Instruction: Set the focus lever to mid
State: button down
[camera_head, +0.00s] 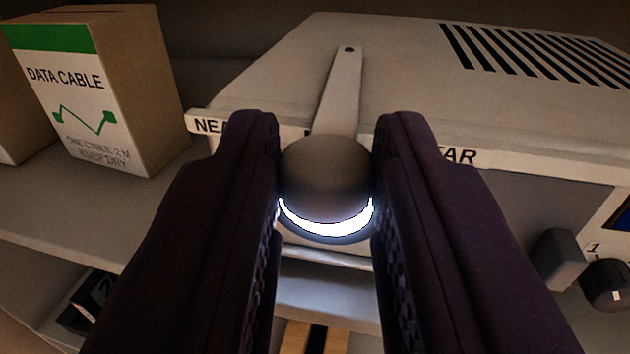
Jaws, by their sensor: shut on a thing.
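The focus lever (343,95) is a flat pale arm that pivots at a dark pin on top of a light grey device (400,60). Its round brown-grey knob (325,172) is at the front edge, between a label starting "NE" (208,125) on the left and one ending "AR" (458,157) on the right. My gripper (325,185) is shut on the knob, one dark finger on each side. The fingers hide most of both labels and any mark between them. A bright curved strip shows below the knob.
A brown "DATA CABLE" box (145,90) stands on the shelf (60,215) to the left. Vent slots (540,55) are on the device's top right. A grey block (560,255) and a dark round knob (606,284) stick out of its front at the right.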

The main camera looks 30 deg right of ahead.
jog(key=shift+d+r, duration=0.15)
jog(key=c, duration=1.2)
grip_release()
jog(key=shift+c, duration=0.2)
jog(key=o, duration=0.4)
jog(key=shift+d, duration=0.15)
jog(key=shift+s+a, duration=0.15)
jog(key=shift+a, duration=0.1)
jog(key=p+v, duration=0.1)
jog(key=v, duration=0.6)
jog(key=shift+s, duration=0.15)
